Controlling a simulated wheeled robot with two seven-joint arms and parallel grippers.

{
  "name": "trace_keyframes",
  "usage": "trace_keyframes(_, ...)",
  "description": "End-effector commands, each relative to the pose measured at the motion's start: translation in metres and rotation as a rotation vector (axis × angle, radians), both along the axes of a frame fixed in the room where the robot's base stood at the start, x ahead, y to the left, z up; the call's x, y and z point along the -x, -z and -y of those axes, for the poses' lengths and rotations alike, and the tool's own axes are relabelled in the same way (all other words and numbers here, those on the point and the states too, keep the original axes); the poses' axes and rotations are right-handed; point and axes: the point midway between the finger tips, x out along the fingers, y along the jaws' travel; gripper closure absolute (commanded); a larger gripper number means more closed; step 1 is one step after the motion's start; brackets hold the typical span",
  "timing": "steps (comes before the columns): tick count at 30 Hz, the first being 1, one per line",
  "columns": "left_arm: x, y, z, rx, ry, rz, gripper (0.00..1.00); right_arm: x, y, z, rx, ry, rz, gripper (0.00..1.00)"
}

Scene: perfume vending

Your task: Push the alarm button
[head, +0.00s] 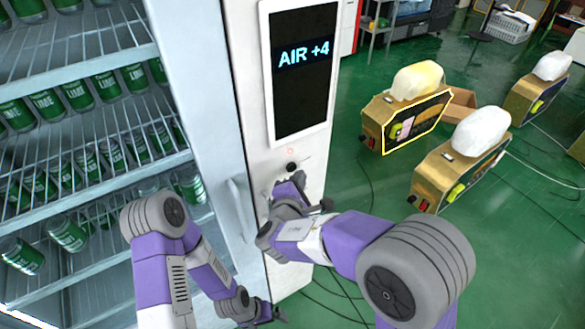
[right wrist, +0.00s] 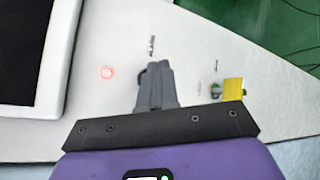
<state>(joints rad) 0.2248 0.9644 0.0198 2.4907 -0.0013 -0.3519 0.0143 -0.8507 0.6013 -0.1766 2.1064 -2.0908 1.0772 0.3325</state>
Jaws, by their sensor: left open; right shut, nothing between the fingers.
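The white control panel (head: 304,160) of the vending machine carries a small dark round button (head: 292,167) below a faint red light. In the right wrist view an "ALARM" label (right wrist: 152,46) is printed just beyond my fingertips, and a dark rounded edge (right wrist: 141,77) shows beside them, mostly hidden by the fingers. My right gripper (head: 298,178) is shut and empty, close to the panel just below the button; its fingers also show in the right wrist view (right wrist: 158,70). Whether they touch the button I cannot tell. My left gripper (head: 277,312) is open and empty, low near the machine's base.
A dark screen (head: 304,70) reads "AIR +4". A red light (right wrist: 106,73) glows beside the label. A yellow piece (right wrist: 233,89) sits by a small lock-like part. Golden machines (head: 405,118) stand on the green floor at right.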

Motion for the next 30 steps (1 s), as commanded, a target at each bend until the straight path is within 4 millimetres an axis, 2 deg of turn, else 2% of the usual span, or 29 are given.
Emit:
trace_keyframes(9,0.0,0.0079,0.0,0.0,0.0,0.0,0.01,-0.0066,0.0012,-0.0051,-0.001,-0.001,0.0,1.0)
trace_keyframes(30,0.0001,0.0091,0.0,0.0,0.0,0.0,0.01,-0.01,0.0001,-0.0073,-0.001,0.0,0.0,1.0)
